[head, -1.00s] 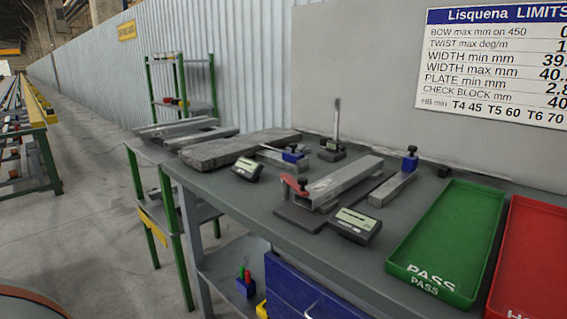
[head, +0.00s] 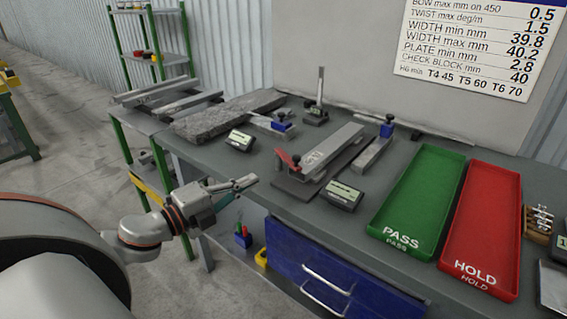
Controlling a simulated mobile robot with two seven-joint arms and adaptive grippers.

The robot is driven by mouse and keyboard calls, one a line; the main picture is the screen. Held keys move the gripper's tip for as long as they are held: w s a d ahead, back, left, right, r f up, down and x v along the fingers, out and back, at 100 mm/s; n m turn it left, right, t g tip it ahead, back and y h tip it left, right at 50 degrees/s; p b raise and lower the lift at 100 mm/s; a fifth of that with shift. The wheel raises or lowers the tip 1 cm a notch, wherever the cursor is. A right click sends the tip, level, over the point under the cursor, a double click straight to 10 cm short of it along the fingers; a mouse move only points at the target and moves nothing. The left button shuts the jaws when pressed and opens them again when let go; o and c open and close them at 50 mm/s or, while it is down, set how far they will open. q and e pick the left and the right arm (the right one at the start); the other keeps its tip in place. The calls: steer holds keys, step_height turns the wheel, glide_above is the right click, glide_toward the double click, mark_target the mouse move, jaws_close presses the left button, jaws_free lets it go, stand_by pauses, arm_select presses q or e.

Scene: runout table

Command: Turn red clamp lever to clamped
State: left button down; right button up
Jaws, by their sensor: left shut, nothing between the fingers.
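The red clamp lever (head: 285,158) sits at the near left end of a grey metal bar (head: 332,146), which lies on a dark base plate (head: 296,188) on the table. The lever slants; I cannot tell its clamp state. My left gripper (head: 249,182) is shut and empty. It is at the table's front left edge, lower left of the lever and apart from it. My right gripper is not in view.
A digital gauge (head: 341,195) stands close in front of the base plate, another (head: 240,140) to its left. A grey stone slab (head: 228,115) lies at the back left. A green PASS tray (head: 420,200) and red HOLD tray (head: 484,226) are right. Blue drawers (head: 330,275) are below.

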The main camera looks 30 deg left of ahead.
arm_select(q)
glide_toward(293, 159)
steer(key=x, duration=0.2)
steer(key=shift+w+d, duration=0.1)
steer(key=shift+w, duration=0.25)
steer(key=shift+x, duration=2.05)
steer(key=shift+f, duration=0.15)
steer(key=w+y+p, duration=0.1)
steer(key=w+d+n+p, duration=0.1)
steer(key=p, duration=0.1)
steer(key=w+d+y+p, duration=0.1)
steer(key=shift+d+r+n+t+y+p, duration=0.15)
steer(key=shift+r+n+t+y+p, duration=0.15)
steer(key=shift+p, duration=0.1)
steer(key=shift+w+d+f, duration=0.2)
steer(key=shift+w+d, duration=0.05)
steer(key=shift+w, duration=0.05)
steer(key=shift+f, duration=0.1)
